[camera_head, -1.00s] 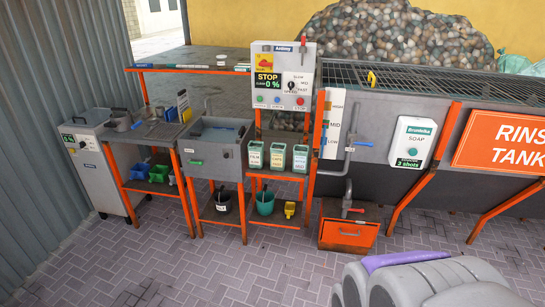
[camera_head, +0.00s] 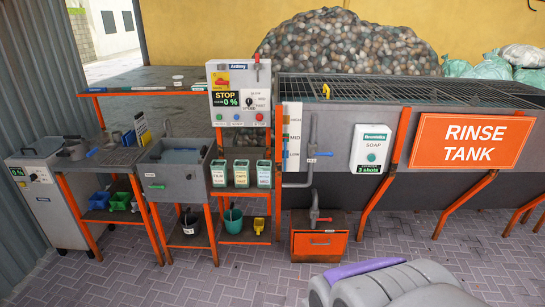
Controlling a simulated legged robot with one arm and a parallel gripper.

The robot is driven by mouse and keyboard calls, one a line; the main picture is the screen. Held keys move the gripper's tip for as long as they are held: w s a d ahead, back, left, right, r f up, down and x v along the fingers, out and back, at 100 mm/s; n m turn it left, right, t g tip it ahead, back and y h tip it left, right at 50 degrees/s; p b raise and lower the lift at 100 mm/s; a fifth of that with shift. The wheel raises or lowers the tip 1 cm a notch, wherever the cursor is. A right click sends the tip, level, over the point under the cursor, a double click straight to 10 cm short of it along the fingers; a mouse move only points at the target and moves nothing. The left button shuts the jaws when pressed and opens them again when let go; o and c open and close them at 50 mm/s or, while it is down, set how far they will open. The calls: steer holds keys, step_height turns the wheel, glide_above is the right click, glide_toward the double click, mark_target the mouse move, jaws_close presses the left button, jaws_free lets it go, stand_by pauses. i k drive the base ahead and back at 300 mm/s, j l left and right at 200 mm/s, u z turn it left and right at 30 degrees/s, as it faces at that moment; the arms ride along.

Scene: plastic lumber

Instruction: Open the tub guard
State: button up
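No part is labelled as the tub guard. A dark metal grating (camera_head: 420,91) lies flat over the long grey rinse tank (camera_head: 330,150), with a yellow handle (camera_head: 326,90) near its left end. A grey basin (camera_head: 180,180) with a green handle on its front stands in an orange frame to the left. I cannot tell which of these bears the guard. My gripper is not visible; only grey rounded parts of my own body with a purple piece show at the bottom right, well apart from the tank.
A control panel (camera_head: 238,98) reading STOP stands between basin and tank. A red-orange box (camera_head: 320,244) sits on the floor before the tank. A grey wheeled cabinet (camera_head: 47,205) stands at the far left. The paved floor (camera_head: 180,280) in front is clear.

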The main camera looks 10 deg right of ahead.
mark_target(325, 86)
steer(key=i+l+z, duration=0.1)
steer(key=i+l, duration=0.2)
steer(key=i, duration=0.15)
steer(key=i+l+z, duration=0.1)
steer(key=i+l, duration=0.15)
steer(key=i, duration=0.25)
